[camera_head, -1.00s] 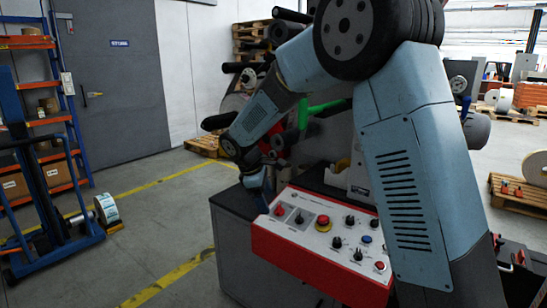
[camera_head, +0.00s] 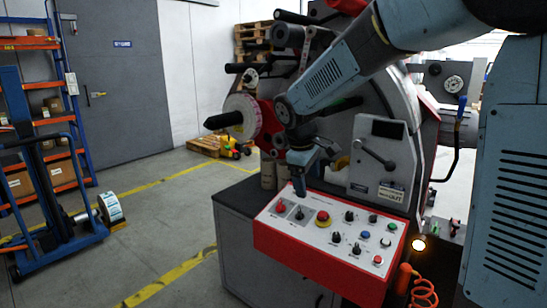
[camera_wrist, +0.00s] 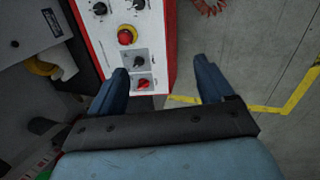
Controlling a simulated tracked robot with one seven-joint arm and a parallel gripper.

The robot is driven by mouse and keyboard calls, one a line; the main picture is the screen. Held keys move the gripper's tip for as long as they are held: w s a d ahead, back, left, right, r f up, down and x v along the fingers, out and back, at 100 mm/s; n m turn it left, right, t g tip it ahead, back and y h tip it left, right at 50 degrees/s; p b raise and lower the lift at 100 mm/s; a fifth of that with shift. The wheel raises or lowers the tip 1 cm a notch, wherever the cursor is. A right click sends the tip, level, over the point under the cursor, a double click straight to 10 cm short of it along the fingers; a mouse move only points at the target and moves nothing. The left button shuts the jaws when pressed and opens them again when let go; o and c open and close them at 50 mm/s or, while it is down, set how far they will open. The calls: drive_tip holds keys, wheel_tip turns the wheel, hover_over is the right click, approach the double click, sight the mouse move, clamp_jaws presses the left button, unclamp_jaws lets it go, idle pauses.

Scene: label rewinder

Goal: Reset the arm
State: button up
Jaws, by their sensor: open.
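My gripper (camera_head: 300,186) hangs over the upper left part of the control panel in the head view, fingers pointing down. In the wrist view my gripper (camera_wrist: 166,75) shows two blue fingers spread apart with nothing between them. My light blue arm reaches in from the right of the head view. The red-edged white control panel (camera_head: 304,236) carries several knobs and buttons. It also shows at the upper left of the wrist view (camera_wrist: 117,62), beside and below the left finger. I cannot tell whether the gripper touches the panel.
The grey label rewinder (camera_head: 385,160) stands behind the panel, with a label roll (camera_head: 243,117) on its left. An orange coiled hose (camera_head: 423,292) and a lit lamp (camera_head: 419,244) are at the right. A blue roll trolley (camera_head: 60,220) stands left. The floor between is clear.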

drive_tip(key=s+d+r+m+t, duration=0.1)
drive_tip(key=s+d+m, duration=0.2)
drive_tip(key=s, duration=0.5)
drive_tip(key=s+d+r+m+t+y, duration=0.1)
drive_tip(key=s+d+r+m, duration=0.1)
drive_tip(key=s+d+m, duration=0.2)
drive_tip(key=s+d+r+m+t+y, duration=0.1)
drive_tip(key=s+d+r+m, duration=0.1)
drive_tip(key=s+d+m, duration=0.2)
drive_tip(key=shift+s+d+r, duration=0.15)
drive_tip(key=shift+s+d, duration=1.6)
drive_tip(key=shift+s, duration=2.6)
